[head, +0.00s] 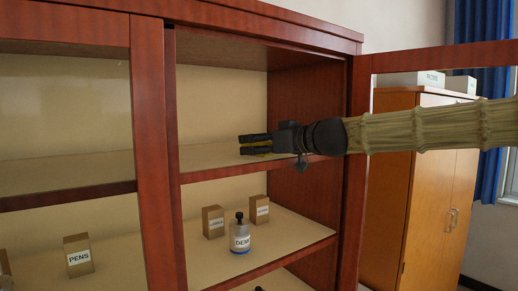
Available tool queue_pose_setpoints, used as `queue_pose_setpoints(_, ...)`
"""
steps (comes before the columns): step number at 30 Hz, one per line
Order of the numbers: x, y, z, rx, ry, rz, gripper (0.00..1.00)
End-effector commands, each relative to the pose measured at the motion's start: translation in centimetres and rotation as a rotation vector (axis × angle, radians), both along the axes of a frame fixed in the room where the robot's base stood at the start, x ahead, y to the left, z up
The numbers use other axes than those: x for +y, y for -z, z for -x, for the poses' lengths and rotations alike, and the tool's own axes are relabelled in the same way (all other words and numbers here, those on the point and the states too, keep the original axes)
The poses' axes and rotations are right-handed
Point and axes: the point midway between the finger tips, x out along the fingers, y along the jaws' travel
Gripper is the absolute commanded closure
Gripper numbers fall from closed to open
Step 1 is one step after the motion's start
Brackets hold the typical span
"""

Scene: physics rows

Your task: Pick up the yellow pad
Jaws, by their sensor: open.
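My gripper (243,144) reaches in from the right through the open front of the cabinet, just above the upper shelf (215,158). Its dark fingers point left and are open. A thin yellow strip, likely the yellow pad (262,149), shows beside and between the fingers. Most of it is hidden by the gripper, so I cannot tell whether the fingers touch it.
The red-brown cabinet post (155,130) stands left of my gripper and the side wall (300,95) behind it. The lower shelf holds two small boxes (213,222) (259,209) and a labelled bottle (240,235). A PENS box (78,255) stands farther left. The upper shelf looks otherwise clear.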

Motion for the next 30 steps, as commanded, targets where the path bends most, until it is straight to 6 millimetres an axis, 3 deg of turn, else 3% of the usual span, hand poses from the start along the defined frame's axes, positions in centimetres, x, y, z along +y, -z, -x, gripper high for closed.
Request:
queue_pose_setpoints(1,0.0,0.0,0.0,0.000,0.000,0.000,0.24)
queue_pose_setpoints(9,0.0,0.0,0.0,0.000,0.000,0.000,0.71)
queue_pose_setpoints(21,0.0,-0.2,0.0,-0.002,0.001,0.001,0.75)
queue_pose_setpoints(30,0.0,-2.0,0.0,-0.004,0.000,0.003,0.75)
